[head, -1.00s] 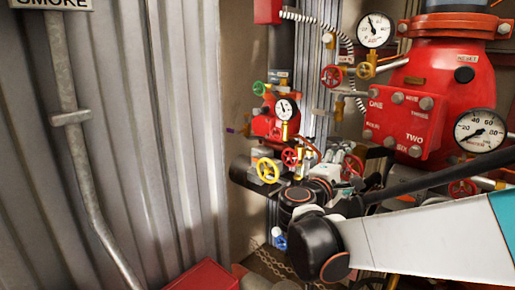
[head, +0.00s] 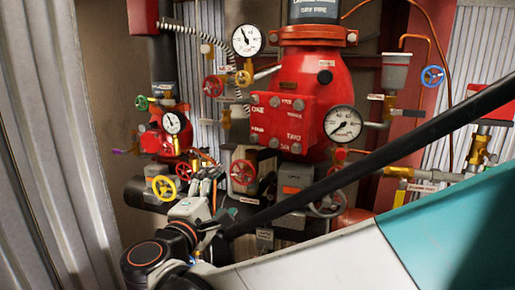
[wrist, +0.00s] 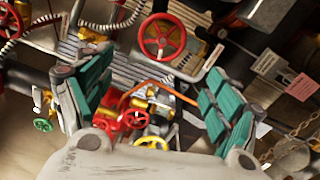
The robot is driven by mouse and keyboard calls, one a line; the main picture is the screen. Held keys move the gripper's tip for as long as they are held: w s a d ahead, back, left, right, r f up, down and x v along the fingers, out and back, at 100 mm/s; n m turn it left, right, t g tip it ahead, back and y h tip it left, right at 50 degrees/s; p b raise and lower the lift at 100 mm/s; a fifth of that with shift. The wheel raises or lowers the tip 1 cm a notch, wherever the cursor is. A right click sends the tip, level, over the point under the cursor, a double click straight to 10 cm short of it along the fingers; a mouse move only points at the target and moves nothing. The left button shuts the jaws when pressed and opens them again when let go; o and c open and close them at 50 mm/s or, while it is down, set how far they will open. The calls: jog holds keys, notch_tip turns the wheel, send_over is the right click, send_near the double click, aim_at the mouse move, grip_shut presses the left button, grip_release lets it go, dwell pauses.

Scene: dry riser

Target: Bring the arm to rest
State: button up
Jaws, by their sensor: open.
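My gripper (wrist: 157,68) is open in the wrist view, its two fingers with green pads spread wide and nothing between them. Beyond the fingers are a red handwheel (wrist: 162,36) and a yellow handwheel (wrist: 151,143). In the head view my arm crosses the lower right, and the gripper (head: 208,187) is partly hidden at the lower left, in front of the red valve assembly. I cannot tell how close the fingers are to the pipework.
A large red valve body (head: 335,85) with a pressure gauge (head: 342,123) stands behind the arm. A small red valve (head: 160,140) and a yellow handwheel (head: 164,188) are near the gripper. A corrugated wall (head: 50,150) is at left.

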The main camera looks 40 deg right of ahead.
jog(key=s+d+f+m+g+y+b, duration=0.15)
jog(key=s+f+y+b, duration=0.35)
jog(key=f, duration=0.6)
jog(key=s+d+f+m+g+y+b, duration=0.1)
jog(key=s+f+m+g+b, duration=0.1)
jog(key=f+b, duration=0.7)
jog(key=s+a+f+m+y+b, duration=0.3)
jog(key=s+a+f+y+b, duration=0.1)
jog(key=f, duration=0.5)
jog(key=s+a+f+m+y+b, duration=0.3)
jog(key=s+a+f+y+b, duration=0.1)
jog(key=f, duration=0.6)
jog(key=a+b, duration=0.1)
jog(key=b, duration=0.1)
jog(key=shift+f+b, duration=0.25)
jog(key=shift+b, duration=0.05)
